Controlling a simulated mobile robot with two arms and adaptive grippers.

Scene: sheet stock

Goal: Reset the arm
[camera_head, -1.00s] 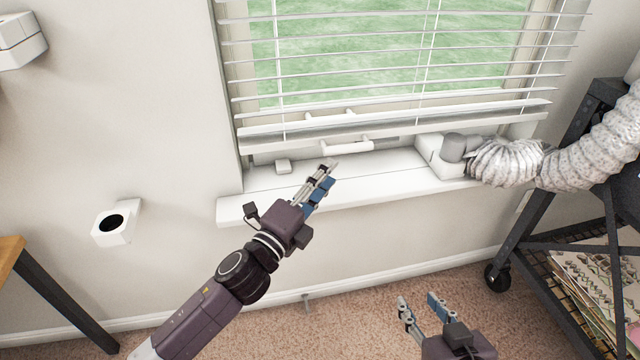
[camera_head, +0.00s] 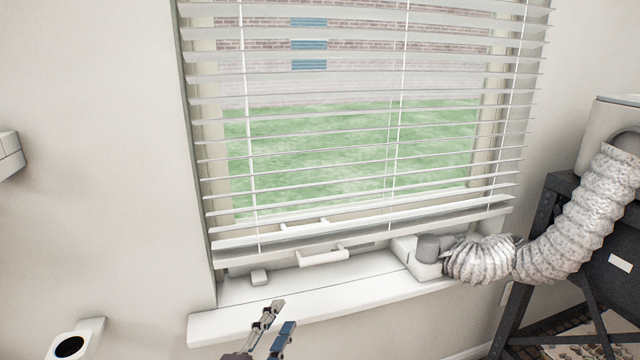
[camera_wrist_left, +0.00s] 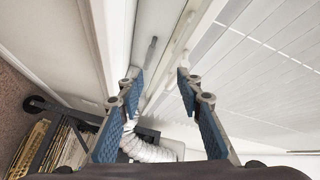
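My left gripper (camera_head: 281,327) shows at the bottom of the head view, with only its fingers and a bit of its base in frame. It is in front of the window sill (camera_head: 330,296), and its fingers point up. In the left wrist view my left gripper (camera_wrist_left: 157,82) has its two blue-padded fingers well apart, with nothing between them. Most of my left arm is below the head view's edge. My right gripper is outside both current views.
A window with white blinds (camera_head: 360,130) fills the middle. A ribbed hose (camera_head: 575,235) runs from the sill's right end to a unit on a dark cart (camera_head: 545,240). A white wall holder (camera_head: 75,342) is at lower left.

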